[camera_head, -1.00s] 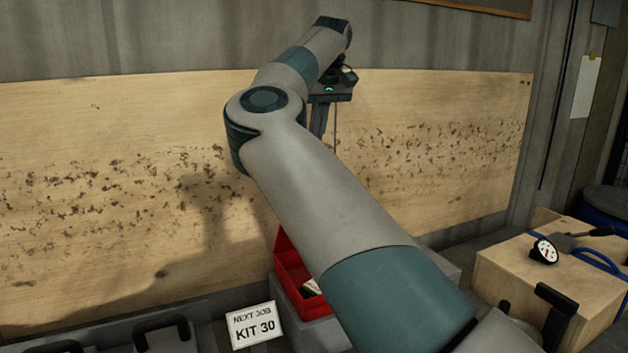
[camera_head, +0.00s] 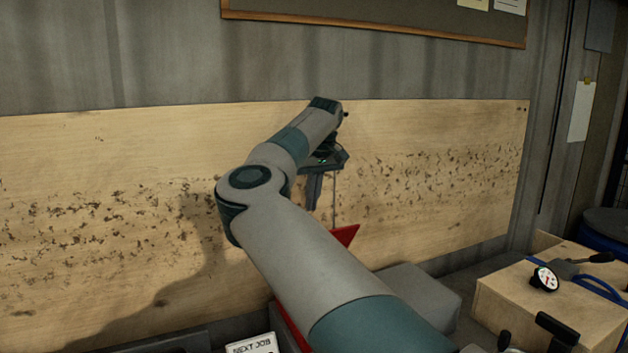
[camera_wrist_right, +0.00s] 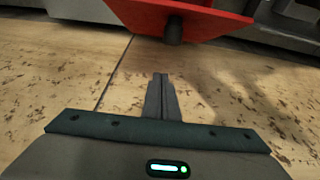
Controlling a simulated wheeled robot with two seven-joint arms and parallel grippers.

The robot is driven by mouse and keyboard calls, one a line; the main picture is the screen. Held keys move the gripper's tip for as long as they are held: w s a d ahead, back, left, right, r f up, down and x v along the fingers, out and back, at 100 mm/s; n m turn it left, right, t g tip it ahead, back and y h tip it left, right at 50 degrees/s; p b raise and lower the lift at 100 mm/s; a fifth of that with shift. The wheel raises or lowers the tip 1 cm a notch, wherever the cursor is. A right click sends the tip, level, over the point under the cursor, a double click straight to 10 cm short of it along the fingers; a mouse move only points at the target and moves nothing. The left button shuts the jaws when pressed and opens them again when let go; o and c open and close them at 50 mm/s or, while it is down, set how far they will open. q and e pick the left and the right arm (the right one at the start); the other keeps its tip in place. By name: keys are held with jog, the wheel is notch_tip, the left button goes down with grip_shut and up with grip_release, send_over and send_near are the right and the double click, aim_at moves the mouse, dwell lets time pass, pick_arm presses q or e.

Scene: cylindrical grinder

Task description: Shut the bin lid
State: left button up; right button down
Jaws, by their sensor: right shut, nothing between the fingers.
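The red bin (camera_head: 288,326) is low in the head view, mostly hidden behind my right arm. A corner of its red lid (camera_head: 345,236) stands up tilted above that arm. In the right wrist view the lid (camera_wrist_right: 215,22) spans the top of the picture, with a dark round knob or stub (camera_wrist_right: 174,30) below it. My right gripper (camera_head: 313,198) is shut and empty, in front of the wooden board above the bin. Its closed fingertips (camera_wrist_right: 161,76) point toward the lid but appear apart from it. My left gripper is not in view.
The spotted wooden board (camera_head: 430,180) stands behind the arm. A grey block (camera_head: 420,297) is right of the bin. A wooden box (camera_head: 560,310) with a dial gauge (camera_head: 544,279) is at the right. A job sign (camera_head: 252,345) is at the lower edge.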

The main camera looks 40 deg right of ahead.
jog(key=s+f, duration=0.1)
jog(key=s+a+f+p, duration=0.1)
jog(key=s, duration=0.1)
jog(key=shift+s+f, duration=0.1)
jog(key=shift+f, duration=0.1)
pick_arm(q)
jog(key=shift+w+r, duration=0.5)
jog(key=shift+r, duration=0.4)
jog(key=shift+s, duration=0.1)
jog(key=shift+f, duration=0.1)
pick_arm(e)
jog(key=shift+f, duration=0.1)
